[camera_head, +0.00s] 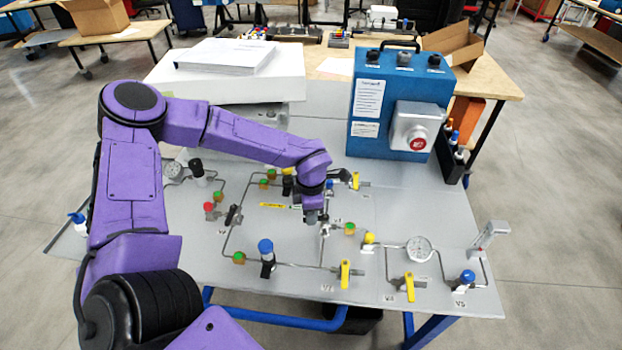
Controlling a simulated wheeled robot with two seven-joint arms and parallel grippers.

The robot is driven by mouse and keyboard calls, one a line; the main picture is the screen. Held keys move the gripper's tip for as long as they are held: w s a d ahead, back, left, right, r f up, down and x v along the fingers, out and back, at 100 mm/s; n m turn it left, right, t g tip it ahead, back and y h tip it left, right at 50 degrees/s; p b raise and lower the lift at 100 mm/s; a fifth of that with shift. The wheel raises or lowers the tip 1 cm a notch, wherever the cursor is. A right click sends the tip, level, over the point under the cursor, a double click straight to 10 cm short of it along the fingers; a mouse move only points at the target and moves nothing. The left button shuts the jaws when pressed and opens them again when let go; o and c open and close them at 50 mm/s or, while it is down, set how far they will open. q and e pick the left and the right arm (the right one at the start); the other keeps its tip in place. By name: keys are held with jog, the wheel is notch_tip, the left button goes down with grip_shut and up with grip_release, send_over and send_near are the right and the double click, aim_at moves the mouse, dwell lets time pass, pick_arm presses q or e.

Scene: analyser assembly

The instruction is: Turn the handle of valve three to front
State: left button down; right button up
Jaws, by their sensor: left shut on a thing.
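My left gripper (318,217) points down over the middle of the grey valve panel (420,205). It is shut on a small dark valve handle (324,218), mostly hidden by the jaws. A metal fitting and thin pipe show just below it. The label beside it is too small to read, so I cannot confirm its number. Yellow-handled valves stand near the front edge, one at centre (345,273) and one further right (409,287); another yellow handle (356,181) is behind the gripper. My right gripper is not in view.
A blue control box (371,125) with a red button stands behind the panel. A blue-topped valve (266,255) is left of the gripper, a gauge (419,249) to the right. A white box with papers (226,57) is at back left. Pipes surround the gripper.

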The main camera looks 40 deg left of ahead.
pick_arm(q)
jog(key=n, duration=0.2)
jog(key=d+n, duration=0.1)
jog(key=shift+s+n+b, duration=0.35)
jog(key=shift+n+b, duration=0.05)
jog(key=n, duration=0.1)
jog(key=d+n+b, duration=0.1)
jog(key=n, duration=0.1)
jog(key=shift+s+d+f+n, duration=0.1)
jog(key=shift+s+d+n, duration=0.05)
jog(key=shift+n, duration=0.15)
jog(key=n, duration=0.1)
jog(key=d+n+b, duration=0.1)
jog(key=n, duration=0.1)
jog(key=n+b, duration=0.1)
jog(key=shift+d, duration=0.25)
jog(key=shift+w+d+n+b, duration=0.2)
jog(key=shift+n+b, duration=0.3)
jog(key=shift+n, duration=0.35)
jog(key=shift+w+d+n+b, duration=0.1)
jog(key=shift+d+n+b, duration=0.3)
jog(key=shift+n, duration=0.45)
jog(key=c, duration=1.1)
grip_release()
notch_tip(320, 180, up, 11)
jog(key=shift+f+b, duration=0.1)
jog(key=shift+b, duration=0.6)
